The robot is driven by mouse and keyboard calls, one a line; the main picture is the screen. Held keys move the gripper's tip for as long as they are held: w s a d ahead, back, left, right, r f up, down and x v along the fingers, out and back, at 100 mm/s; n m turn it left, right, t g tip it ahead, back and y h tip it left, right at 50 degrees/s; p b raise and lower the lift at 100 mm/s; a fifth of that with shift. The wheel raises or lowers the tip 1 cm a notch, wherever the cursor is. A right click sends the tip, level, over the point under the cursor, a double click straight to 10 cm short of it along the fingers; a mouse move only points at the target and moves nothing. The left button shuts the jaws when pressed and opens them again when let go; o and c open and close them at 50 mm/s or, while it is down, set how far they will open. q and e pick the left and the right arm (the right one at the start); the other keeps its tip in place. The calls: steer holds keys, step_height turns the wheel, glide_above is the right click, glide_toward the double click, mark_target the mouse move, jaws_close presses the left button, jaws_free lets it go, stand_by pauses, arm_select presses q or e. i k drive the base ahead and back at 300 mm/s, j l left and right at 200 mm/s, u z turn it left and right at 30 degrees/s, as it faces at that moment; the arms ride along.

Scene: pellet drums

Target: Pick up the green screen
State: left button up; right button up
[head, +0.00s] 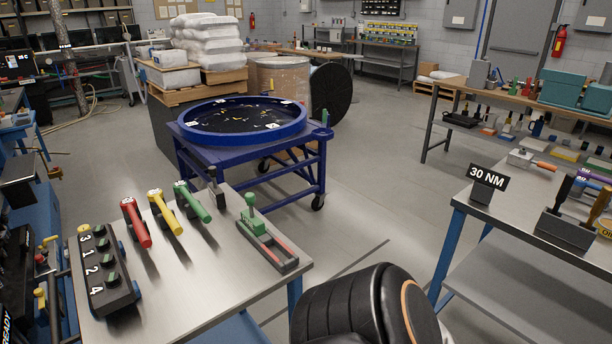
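A green tube-shaped piece (193,202) lies on the steel table at the lower left. It is the rightmost of three similar pieces, beside a yellow one (166,213) and a red one (136,222). I cannot tell for certain that it is the green screen. All three lie at a slant, and nothing is gripping them. Neither of my grippers is in view.
On the same table (205,278) are a numbered block (102,269) at left and a green-handled lever device (265,237) at right. A blue cart (255,178) with a round blue tray (243,138) stands behind. A black part of mine fills the bottom centre.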

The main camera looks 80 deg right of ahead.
mark_target(256, 226)
steer(key=z, duration=2.1)
